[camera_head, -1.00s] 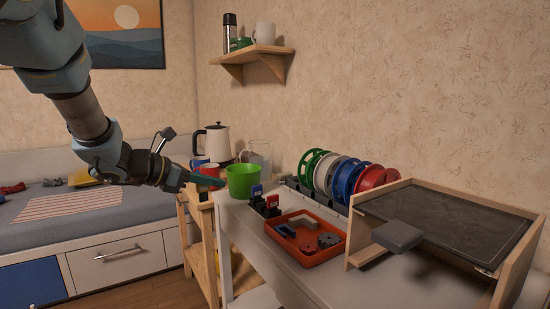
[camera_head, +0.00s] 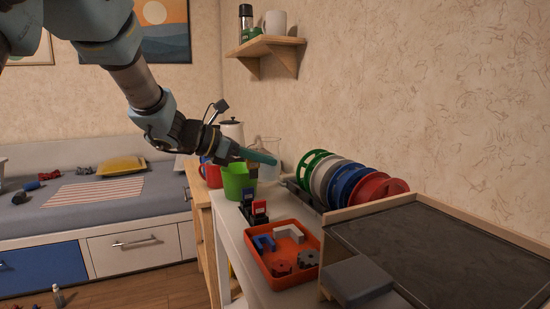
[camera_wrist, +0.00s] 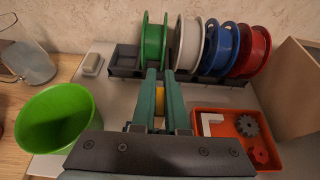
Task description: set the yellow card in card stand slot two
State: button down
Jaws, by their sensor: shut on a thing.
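My gripper (camera_head: 275,160) reaches over the table past the green cup, its teal fingers pointing right toward the spools. In the wrist view my gripper (camera_wrist: 160,76) is shut on the yellow card (camera_wrist: 160,98), a small yellow patch showing between the fingers. The card cannot be made out in the head view. A black stand (camera_head: 252,219), which looks like the card stand, is on the table between the green cup and the orange tray. It holds a blue piece (camera_head: 248,195) and a red piece (camera_head: 260,207). My gripper is above and behind it. Slot numbers are not readable.
A green cup (camera_head: 236,180) stands left of the black stand. An orange tray (camera_head: 264,258) holds grey and blue parts. Several spools (camera_head: 350,180) sit in a rack at the wall. A dark-topped wooden box (camera_head: 450,250) fills the right.

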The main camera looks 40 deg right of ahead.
jog(key=shift+f+b, duration=1.65)
jog(key=shift+f, duration=2.6)
jog(key=shift+f+b, duration=0.55)
jog(key=shift+b, duration=0.2)
jog(key=shift+a+r+b, duration=0.1)
jog(key=shift+b, duration=0.3)
jog(key=c, duration=0.9)
grip_release()
jog(key=shift+o, duration=0.2)
jog(key=v, duration=1)
jog(key=shift+w+a+r, duration=0.15)
jog(key=shift+w+a, duration=0.05)
jog(key=shift+a, duration=0.15)
